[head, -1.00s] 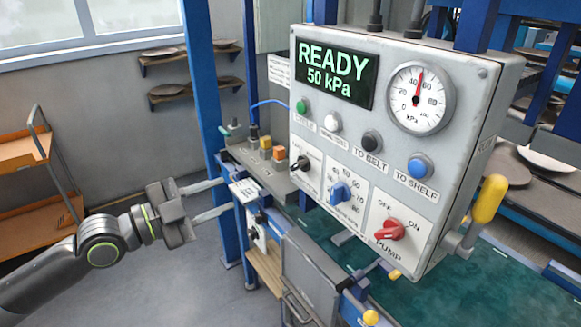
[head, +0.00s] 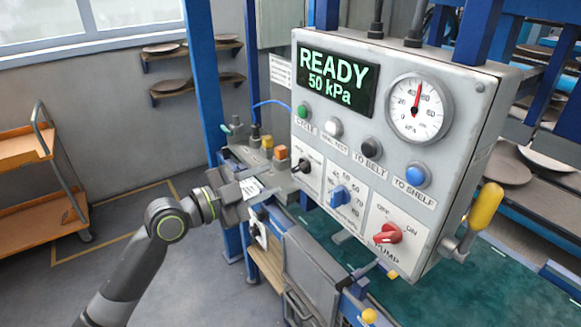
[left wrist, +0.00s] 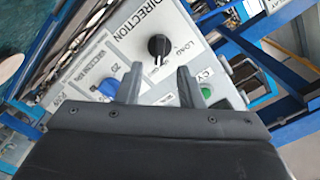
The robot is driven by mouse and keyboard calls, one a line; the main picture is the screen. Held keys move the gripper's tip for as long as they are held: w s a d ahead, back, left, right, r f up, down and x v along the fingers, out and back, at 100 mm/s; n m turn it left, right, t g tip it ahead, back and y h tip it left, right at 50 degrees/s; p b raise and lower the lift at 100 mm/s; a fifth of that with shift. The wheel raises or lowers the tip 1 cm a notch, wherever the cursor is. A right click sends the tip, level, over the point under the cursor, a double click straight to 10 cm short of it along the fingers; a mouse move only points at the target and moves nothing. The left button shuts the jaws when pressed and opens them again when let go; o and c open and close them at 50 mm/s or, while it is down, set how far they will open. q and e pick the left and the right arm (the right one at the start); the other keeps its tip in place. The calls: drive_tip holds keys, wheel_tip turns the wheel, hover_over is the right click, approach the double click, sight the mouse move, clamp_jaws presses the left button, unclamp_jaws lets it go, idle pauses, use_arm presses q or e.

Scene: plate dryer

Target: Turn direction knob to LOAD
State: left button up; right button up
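My left gripper (head: 278,182) is beside the control box's left edge. In the left wrist view its two fingers (left wrist: 158,70) are apart and empty, with the knob just beyond and between the tips. No contact shows. My right gripper is out of view.
The grey control box (head: 470,120) carries a READY 50 kPa display (head: 336,78), a gauge (head: 418,107), push buttons, a blue knob (head: 338,196) and a red pump knob (head: 388,234). A yellow-handled lever (head: 485,206) is at its right. An orange cart (head: 30,180) stands left.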

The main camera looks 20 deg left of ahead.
sight(295, 170)
use_arm(q)
drive_tip(key=p+x, duration=0.1)
drive_tip(key=x, duration=0.4)
drive_tip(key=shift+w+d+r+p, duration=0.1)
drive_tip(key=shift+w+d+p, duration=0.05)
drive_tip(key=shift+p, duration=0.2)
drive_tip(key=shift+w+d, duration=0.4)
drive_tip(key=shift+w, duration=0.1)
clamp_jaws()
